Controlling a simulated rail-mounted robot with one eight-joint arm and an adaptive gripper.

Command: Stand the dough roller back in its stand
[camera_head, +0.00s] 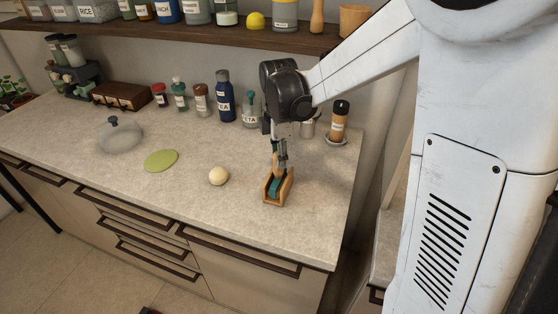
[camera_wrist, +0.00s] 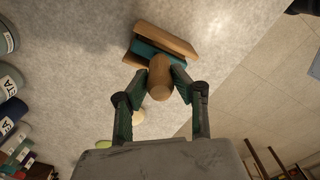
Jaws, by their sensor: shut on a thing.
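The stand (camera_head: 286,190) is a small wooden holder near the front right of the counter, with a teal part between its sides. In the wrist view the stand (camera_wrist: 165,37) lies just beyond my fingertips. My gripper (camera_head: 281,163) points down over the stand. In the wrist view my gripper (camera_wrist: 160,84) is shut on the dough roller (camera_wrist: 160,78), whose rounded wooden end shows between the fingers. The roller's far end is hidden, so I cannot tell whether it touches the stand or sits in it.
A dough ball (camera_head: 218,176), a green disc (camera_head: 160,160) and a glass lid (camera_head: 120,135) lie to the left. Several jars and bottles, including a blue bottle (camera_head: 224,96), line the back. A labelled jar (camera_head: 340,121) stands at the right. The front counter is clear.

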